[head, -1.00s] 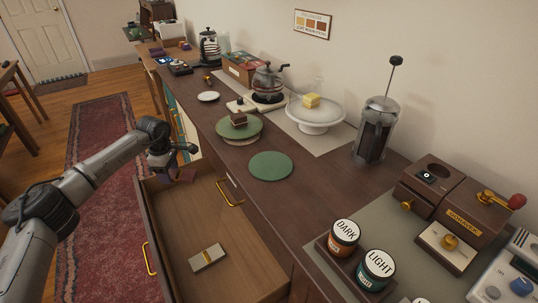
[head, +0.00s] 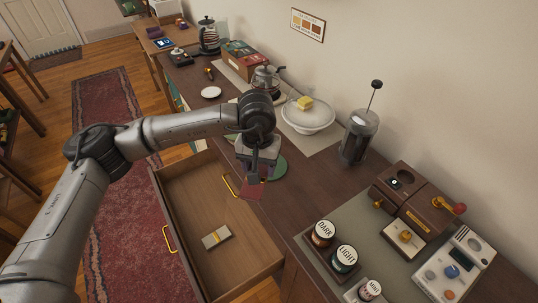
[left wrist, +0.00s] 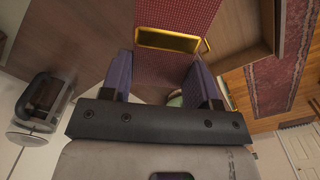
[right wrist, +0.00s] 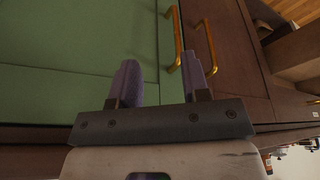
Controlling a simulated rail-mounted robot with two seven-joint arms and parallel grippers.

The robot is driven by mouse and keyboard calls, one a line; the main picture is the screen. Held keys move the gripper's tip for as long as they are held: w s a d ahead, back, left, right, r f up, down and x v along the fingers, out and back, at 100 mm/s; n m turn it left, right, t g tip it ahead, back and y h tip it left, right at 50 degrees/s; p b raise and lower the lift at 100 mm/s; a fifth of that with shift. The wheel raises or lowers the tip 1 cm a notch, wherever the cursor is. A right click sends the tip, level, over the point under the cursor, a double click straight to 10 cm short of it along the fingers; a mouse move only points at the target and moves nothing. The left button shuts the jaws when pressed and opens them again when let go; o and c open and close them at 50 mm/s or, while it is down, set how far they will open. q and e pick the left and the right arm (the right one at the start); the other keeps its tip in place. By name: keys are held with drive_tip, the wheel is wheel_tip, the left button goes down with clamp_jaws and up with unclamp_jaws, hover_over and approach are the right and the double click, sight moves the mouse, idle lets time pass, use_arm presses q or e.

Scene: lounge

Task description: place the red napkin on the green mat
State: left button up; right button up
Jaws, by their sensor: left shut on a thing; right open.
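The red napkin (head: 253,189) hangs below my left gripper (head: 262,176), which is shut on it. They are above the counter's front edge, beside the open drawer. In the left wrist view the napkin (left wrist: 232,40) stretches out from between the purple fingers of the left gripper (left wrist: 166,85). The round green mat (head: 278,168) lies flat on the counter, partly hidden behind the left gripper. My right gripper (right wrist: 161,80) is open and empty, facing a green cabinet front in the right wrist view; it is not in the head view.
The open wooden drawer (head: 195,205) holds a pale banded bundle (head: 216,238). A white cake stand (head: 308,118), a French press (head: 359,135) and labelled jars (head: 324,233) stand on the counter. Brass handles (right wrist: 204,48) stick out near my right gripper.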

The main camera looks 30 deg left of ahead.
use_arm(q)
drive_tip(key=s+d+r+m+p, duration=0.3)
drive_tip(key=s+d+r+m, duration=0.1)
drive_tip(key=d+r, duration=0.15)
drive_tip(key=s+d+f+p, duration=0.2)
drive_tip(key=d+f+p, duration=0.3)
drive_tip(key=d, duration=0.1)
drive_tip(key=w+a+f+n+p, duration=0.15)
drive_tip(key=w+n, duration=0.35)
drive_tip(key=n, duration=0.6)
drive_tip(key=w+a+n, duration=0.3)
drive_tip(key=w+n, duration=0.3)
drive_tip(key=n, duration=0.5)
drive_tip(key=a+f+n, duration=0.2)
drive_tip(key=a+n, duration=0.2)
drive_tip(key=a+f+n, duration=0.3)
drive_tip(key=a+n, duration=0.2)
drive_tip(key=w+a+f+n+b, duration=0.1)
drive_tip(key=a+f+n, duration=0.1)
drive_tip(key=a+n, duration=0.2)
drive_tip(key=shift+w+a+f+n, duration=0.1)
drive_tip(key=shift+a+f+n, duration=0.1)
drive_tip(key=shift+f+n, duration=0.15)
drive_tip(key=shift+f, duration=2.1)
